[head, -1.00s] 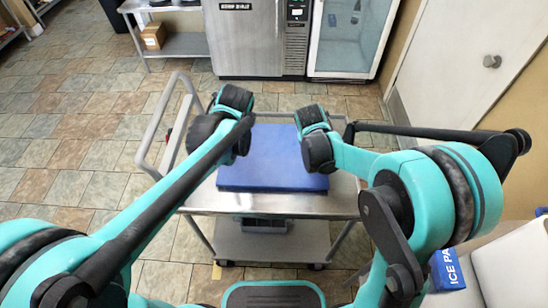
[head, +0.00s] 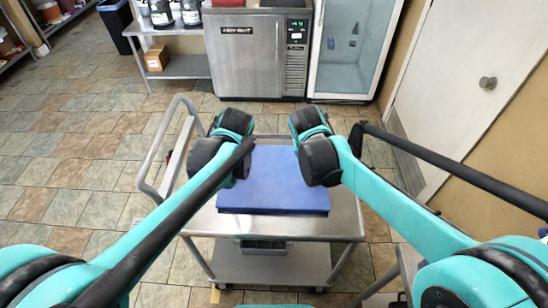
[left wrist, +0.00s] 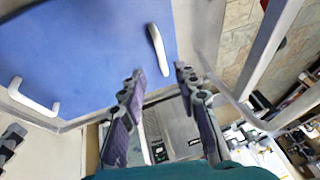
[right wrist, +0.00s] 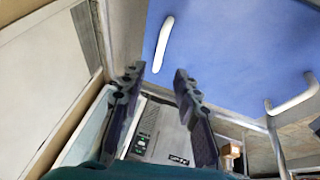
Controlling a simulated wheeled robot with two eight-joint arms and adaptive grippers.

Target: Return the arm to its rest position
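In the head view my left arm (head: 150,235) comes in from the lower left and my right arm (head: 410,215) from the lower right. Their wrists sit at the left and right sides of a blue slab-like box (head: 286,180) on the cart. The arm ends hide the fingers in the head view. White handles show on the blue box (left wrist: 90,45) in both wrist views.
The metal cart (head: 340,222) has a grey push handle (head: 150,170) on its left. Behind it stand a steel appliance (head: 255,55), a glass-door cabinet (head: 352,50) and a shelf (head: 185,68) with a cardboard box (head: 156,59). Tiled floor (head: 70,150) is clear at left.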

